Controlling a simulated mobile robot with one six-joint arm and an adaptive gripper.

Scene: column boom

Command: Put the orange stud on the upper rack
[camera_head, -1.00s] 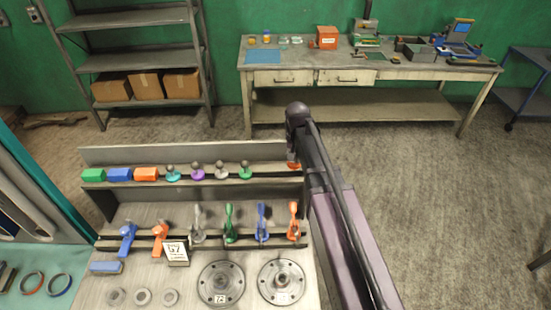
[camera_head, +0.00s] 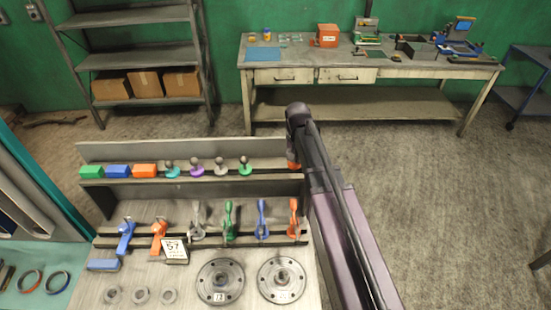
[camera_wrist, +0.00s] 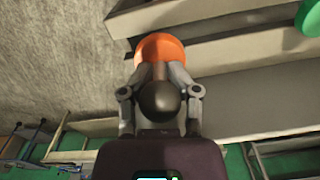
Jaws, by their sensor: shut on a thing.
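The orange stud (camera_wrist: 163,50) has a round orange base and a dark grey knob. My gripper (camera_wrist: 160,85) is shut on it, one grey finger on each side below the knob. In the head view a small part of the orange stud (camera_head: 293,164) shows at the right end of the upper rack (camera_head: 272,170), mostly hidden by my arm. In the wrist view the base lies by the rack's pale shelf edge (camera_wrist: 235,55). I cannot tell whether it touches the shelf.
Teal, purple, grey and green (camera_head: 245,166) studs stand left of it on the upper rack, past green, blue and orange blocks (camera_head: 145,171). Clamps, including an orange one (camera_head: 293,218), stand on the lower rack. Bare shelf shows between the green stud and my arm.

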